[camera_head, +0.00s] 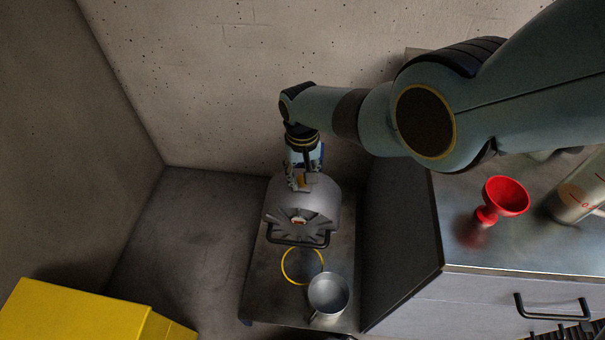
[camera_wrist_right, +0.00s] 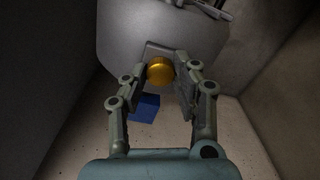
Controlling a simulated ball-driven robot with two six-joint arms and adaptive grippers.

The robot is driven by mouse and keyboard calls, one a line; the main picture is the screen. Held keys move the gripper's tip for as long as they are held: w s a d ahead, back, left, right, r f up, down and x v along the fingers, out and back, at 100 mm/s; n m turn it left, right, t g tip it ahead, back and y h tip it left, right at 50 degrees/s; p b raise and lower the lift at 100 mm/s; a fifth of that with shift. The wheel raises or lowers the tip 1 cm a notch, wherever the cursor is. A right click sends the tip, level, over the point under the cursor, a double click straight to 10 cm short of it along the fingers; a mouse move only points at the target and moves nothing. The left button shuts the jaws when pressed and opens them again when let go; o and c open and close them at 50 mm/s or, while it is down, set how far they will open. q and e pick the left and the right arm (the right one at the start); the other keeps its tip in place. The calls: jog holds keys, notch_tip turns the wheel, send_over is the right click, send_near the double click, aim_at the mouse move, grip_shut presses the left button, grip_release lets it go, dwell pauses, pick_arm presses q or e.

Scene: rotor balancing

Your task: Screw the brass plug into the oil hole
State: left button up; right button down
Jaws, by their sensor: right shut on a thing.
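The brass plug (camera_wrist_right: 160,71) is a round golden knob in the right wrist view, against a square boss on the grey rounded housing (camera_wrist_right: 125,35). My right gripper (camera_wrist_right: 162,73) has its two fingers on either side of the plug and is shut on it. In the head view my right gripper (camera_head: 299,182) points down at the top back of the grey housing (camera_head: 312,205). The oil hole is hidden behind the plug, and I cannot tell how deep the plug sits. My left gripper is not in view.
The housing stands on a low metal stand with a yellow ring (camera_head: 284,268) and a metal cup (camera_head: 329,293) in front. A red funnel (camera_head: 506,196) and a clear measuring jug (camera_head: 575,203) stand on the cabinet at right. A yellow box (camera_head: 75,315) is at lower left. Walls close in behind.

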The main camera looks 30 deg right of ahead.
jog(key=m, duration=1.4)
jog(key=shift+f, duration=0.1)
jog(key=c, duration=1.5)
grip_release()
jog(key=shift+m, duration=0.8)
jog(key=o, duration=0.6)
jog(key=shift+c, duration=0.2)
jog(key=shift+c, duration=0.8)
notch_tip(320, 180, up, 6)
jog(key=p, duration=0.6)
